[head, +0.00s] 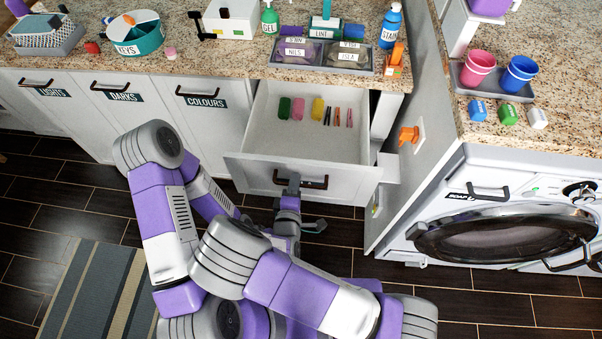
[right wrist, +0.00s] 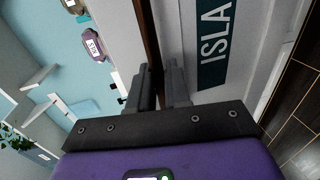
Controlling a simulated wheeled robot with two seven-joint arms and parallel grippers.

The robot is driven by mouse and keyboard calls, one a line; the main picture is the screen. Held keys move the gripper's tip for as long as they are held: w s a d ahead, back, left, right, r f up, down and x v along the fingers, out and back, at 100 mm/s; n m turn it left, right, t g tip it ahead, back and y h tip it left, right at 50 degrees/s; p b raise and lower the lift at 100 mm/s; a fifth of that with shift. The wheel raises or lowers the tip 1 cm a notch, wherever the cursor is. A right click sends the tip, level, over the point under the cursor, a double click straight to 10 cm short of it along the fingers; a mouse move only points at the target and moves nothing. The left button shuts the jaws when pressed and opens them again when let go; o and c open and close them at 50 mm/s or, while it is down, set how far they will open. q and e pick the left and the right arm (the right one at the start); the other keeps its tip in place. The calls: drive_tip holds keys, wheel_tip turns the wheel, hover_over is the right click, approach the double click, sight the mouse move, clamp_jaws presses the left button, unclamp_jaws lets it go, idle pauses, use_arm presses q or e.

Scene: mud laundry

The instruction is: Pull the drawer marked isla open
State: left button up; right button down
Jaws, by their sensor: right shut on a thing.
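The drawer (head: 250,173) stands pulled out from the white cabinet under the counter in the head view. Its dark bar handle (head: 318,183) is on the front. My right gripper (head: 293,182) is at the handle's left part. In the right wrist view the fingers (right wrist: 160,85) are closed around the dark handle bar (right wrist: 151,40). The ISLA label (right wrist: 213,48) is on the drawer front beside them. In the head view that label is not readable. My left gripper cannot be made out; arm links cover the area in front of the drawer.
The open drawer holds green, pink and yellow items (head: 299,109) and several pegs (head: 337,117). Shut fronts marked LIGHTS, DARKS and COLOURS (head: 213,100) are to the left. A side panel with an orange item (head: 408,135) and a washing machine (head: 500,220) stand right.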

drive_tip(key=shift+s, duration=0.15)
drive_tip(key=c, duration=1.3)
unclamp_jaws()
drive_tip(key=shift+c, duration=0.2)
